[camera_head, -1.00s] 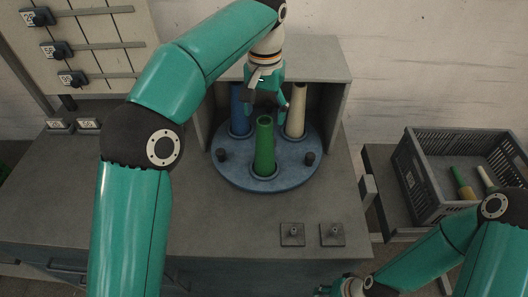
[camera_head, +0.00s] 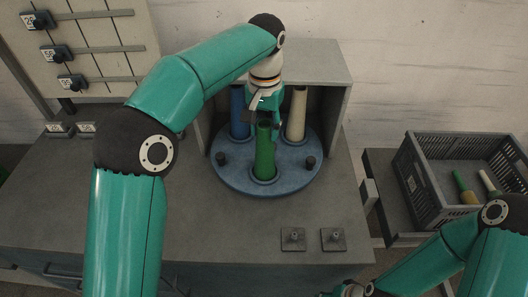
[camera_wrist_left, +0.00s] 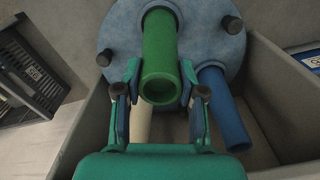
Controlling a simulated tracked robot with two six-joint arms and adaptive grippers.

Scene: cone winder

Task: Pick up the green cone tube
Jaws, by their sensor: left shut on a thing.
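The green cone tube (camera_head: 264,152) stands upright on the front of the round blue turntable (camera_head: 226,178). My left gripper (camera_head: 264,117) has come down over its top and is shut on it. In the left wrist view the green cone tube (camera_wrist_left: 160,60) lies between the two fingers of my left gripper (camera_wrist_left: 160,88), its open top end facing the camera. Its foot is still at the turntable. My right gripper (camera_head: 345,291) is at the bottom edge, mostly cut off, so its jaws cannot be made out.
A blue tube (camera_head: 239,112) and a cream tube (camera_head: 297,114) stand behind on the turntable, inside a grey housing (camera_head: 318,62). Dark pegs (camera_head: 310,162) rise from the turntable. Two small plates (camera_head: 293,239) lie in front. A grey crate (camera_head: 427,205) with tubes stands right.

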